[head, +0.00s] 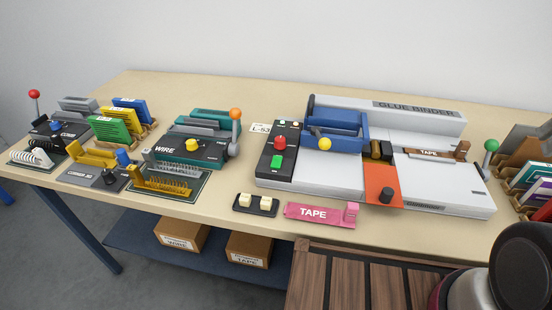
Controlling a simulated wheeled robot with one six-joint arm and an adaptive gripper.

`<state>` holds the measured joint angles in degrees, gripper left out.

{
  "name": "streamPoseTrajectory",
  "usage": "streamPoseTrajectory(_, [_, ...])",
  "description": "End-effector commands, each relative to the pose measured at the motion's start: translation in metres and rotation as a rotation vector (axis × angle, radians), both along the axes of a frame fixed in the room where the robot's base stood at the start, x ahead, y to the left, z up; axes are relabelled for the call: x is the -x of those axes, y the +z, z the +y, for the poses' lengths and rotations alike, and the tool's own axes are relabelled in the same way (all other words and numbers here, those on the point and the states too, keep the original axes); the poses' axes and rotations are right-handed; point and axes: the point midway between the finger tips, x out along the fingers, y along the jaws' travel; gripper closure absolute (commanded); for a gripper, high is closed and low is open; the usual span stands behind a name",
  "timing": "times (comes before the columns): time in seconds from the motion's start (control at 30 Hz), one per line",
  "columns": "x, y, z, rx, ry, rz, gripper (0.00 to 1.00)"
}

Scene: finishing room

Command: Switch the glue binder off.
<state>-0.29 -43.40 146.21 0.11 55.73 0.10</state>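The glue binder (325,178) is a wide white machine on the right half of the table, with "GLUE BINDER" lettered on its back housing. A black control panel (286,136) on its left end carries a red knob or button (279,142), a green button (277,162) and small lamps near the top. I cannot tell from the lamps whether it is on. A blue clamp frame (336,118) with a yellow knob sits behind, and a green-ball lever (491,145) stands at its right end. My gripper is not in view; part of my arm shows at bottom right.
A black base with two cream switches (255,204) and a pink tape holder (318,214) lie in front of the binder. The wire machine (195,150) with an orange-ball lever stands left. A wooden slatted surface (345,275) is in the foreground. Book racks stand far right.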

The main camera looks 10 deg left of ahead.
Motion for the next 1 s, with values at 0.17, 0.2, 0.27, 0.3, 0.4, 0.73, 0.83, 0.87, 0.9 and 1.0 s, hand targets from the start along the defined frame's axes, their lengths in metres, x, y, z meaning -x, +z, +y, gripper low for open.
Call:
streamPoseTrajectory(0.17, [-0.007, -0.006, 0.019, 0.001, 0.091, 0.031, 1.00])
streamPoseTrajectory(0.2, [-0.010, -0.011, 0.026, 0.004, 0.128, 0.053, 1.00])
streamPoseTrajectory(0.27, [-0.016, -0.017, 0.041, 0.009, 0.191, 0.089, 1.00])
streamPoseTrajectory(0.3, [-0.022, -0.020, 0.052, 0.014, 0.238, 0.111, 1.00])
streamPoseTrajectory(0.4, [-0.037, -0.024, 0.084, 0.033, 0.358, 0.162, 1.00])
streamPoseTrajectory(0.73, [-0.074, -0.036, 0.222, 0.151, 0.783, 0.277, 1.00])
streamPoseTrajectory(0.83, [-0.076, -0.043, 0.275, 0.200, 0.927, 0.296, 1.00])
streamPoseTrajectory(0.87, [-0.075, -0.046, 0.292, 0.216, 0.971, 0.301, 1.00])
streamPoseTrajectory(0.9, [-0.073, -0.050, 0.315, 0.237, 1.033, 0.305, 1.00])
streamPoseTrajectory(1.0, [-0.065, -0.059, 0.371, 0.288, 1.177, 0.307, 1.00])
